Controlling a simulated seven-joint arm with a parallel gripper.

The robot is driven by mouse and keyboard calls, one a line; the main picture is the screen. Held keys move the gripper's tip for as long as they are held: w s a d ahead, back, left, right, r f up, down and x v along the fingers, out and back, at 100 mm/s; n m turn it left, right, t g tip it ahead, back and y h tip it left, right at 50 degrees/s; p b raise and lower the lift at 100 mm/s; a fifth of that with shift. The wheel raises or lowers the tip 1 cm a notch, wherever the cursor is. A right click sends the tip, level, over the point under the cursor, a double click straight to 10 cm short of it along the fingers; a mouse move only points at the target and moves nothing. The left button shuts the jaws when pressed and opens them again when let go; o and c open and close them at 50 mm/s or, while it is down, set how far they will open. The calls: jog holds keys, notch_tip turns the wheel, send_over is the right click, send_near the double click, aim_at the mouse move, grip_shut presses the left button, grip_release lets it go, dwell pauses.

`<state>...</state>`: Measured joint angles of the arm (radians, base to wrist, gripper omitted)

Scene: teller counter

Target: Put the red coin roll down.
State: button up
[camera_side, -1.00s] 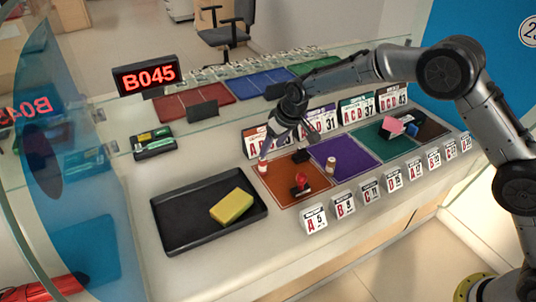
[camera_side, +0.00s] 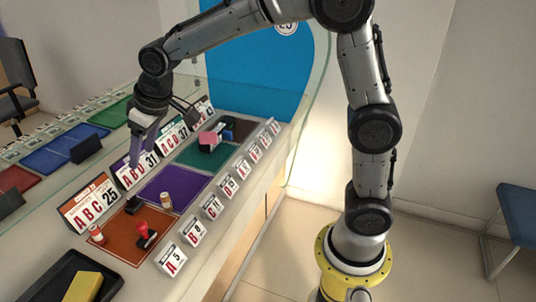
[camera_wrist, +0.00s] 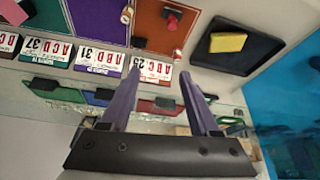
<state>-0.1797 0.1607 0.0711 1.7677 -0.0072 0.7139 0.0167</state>
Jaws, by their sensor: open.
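The red coin roll (camera_side: 97,235) stands upright on the orange mat (camera_side: 117,243), near its left corner and close to the ABC 25 card. It also shows, small, in the wrist view (camera_wrist: 178,53). My gripper (camera_side: 136,158) is raised near the 31 card, apart from the roll and to its right in the side view. In the wrist view its two purple fingers (camera_wrist: 160,75) are spread apart with nothing between them.
A red stamp (camera_side: 146,236) and a black block (camera_side: 133,205) are on the orange mat. Number cards line both sides. A black tray (camera_side: 70,268) with a yellow block (camera_side: 83,287) is at lower left.

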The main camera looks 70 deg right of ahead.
jog(key=s+d+r+m, duration=0.1)
jog(key=s+d+r, duration=0.15)
jog(key=s, duration=0.55)
jog(key=s+d+r, duration=0.2)
jog(key=s+d, duration=0.2)
jog(key=s, duration=0.4)
jog(key=s+d+f+m, duration=0.1)
jog(key=s+f, duration=0.2)
jog(key=s, duration=1)
jog(key=shift+s+d+f+t+h, duration=0.2)
jog(key=shift+s+d+t+h, duration=0.1)
jog(key=shift+s+d+h, duration=0.1)
